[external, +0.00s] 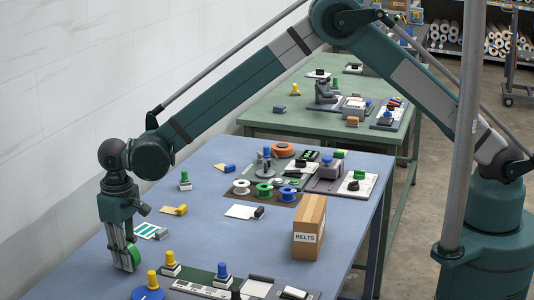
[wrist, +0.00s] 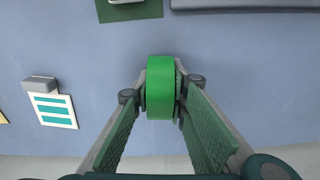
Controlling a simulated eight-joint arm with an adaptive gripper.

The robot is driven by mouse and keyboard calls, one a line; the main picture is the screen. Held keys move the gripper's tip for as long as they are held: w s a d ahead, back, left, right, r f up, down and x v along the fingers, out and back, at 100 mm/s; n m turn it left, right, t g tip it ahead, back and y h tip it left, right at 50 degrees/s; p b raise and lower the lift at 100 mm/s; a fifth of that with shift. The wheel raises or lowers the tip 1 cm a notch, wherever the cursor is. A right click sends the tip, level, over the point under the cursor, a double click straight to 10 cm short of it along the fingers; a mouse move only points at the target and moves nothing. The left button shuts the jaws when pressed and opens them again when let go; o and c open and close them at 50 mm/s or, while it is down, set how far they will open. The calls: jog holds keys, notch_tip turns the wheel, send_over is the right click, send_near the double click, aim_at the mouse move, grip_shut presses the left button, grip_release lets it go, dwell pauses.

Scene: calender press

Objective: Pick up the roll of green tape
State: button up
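The roll of green tape (wrist: 160,88) stands on its edge between my two fingertips in the wrist view. My gripper (wrist: 161,92) is closed in on it, with a grey fingertip against each flat side. In the external view my gripper (external: 124,258) points straight down at the near left of the blue table, and the green tape (external: 136,256) shows partly behind the fingers. Part of the roll is hidden by the fingers. I cannot tell whether it touches the table or is slightly raised.
A card with teal stripes (external: 150,230) lies just behind. A yellow-topped stamp (external: 170,262) and a blue spool (external: 147,293) stand to the right. A BELTS box (external: 308,230) stands farther right.

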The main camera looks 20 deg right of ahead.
jog(key=shift+r, duration=0.15)
notch_tip(320, 180, up, 10)
jog(key=shift+f, duration=0.15)
dwell(0.7)
